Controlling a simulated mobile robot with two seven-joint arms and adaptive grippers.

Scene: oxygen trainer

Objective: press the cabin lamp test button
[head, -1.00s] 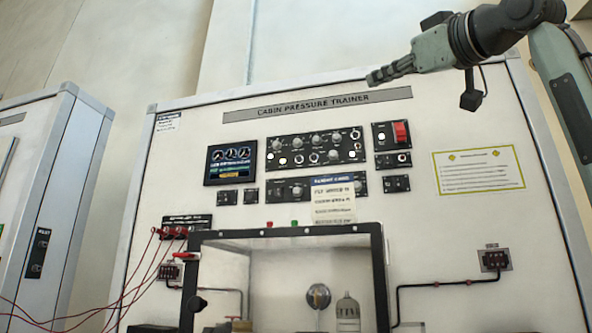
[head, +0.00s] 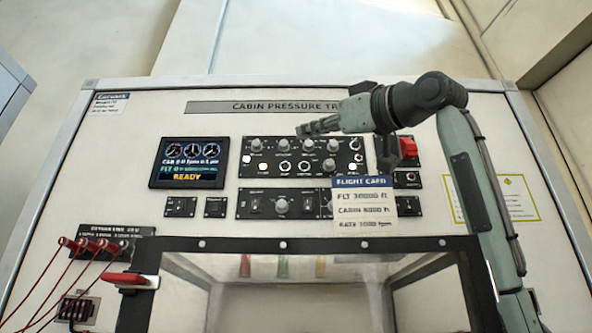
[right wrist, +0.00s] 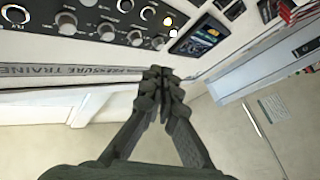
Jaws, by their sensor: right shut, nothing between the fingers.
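The black upper control panel (head: 300,157) on the trainer carries several knobs and several lit white buttons, such as a lit button (head: 262,166) at its lower left. I cannot read which one is the cabin lamp test button. My right gripper (head: 300,130) is shut and empty. In the head view its tips point left and overlap the panel's top edge among the knobs. In the right wrist view the shut fingers (right wrist: 163,76) show apart from the knob panel (right wrist: 105,22), which lies at upper left. My left gripper is out of view.
A display (head: 189,162) reading READY is left of the panel. A flight card (head: 362,205) covers part of the lower panel (head: 255,204). Red cables (head: 70,262) hang at lower left; a black-framed chamber (head: 283,245) is below.

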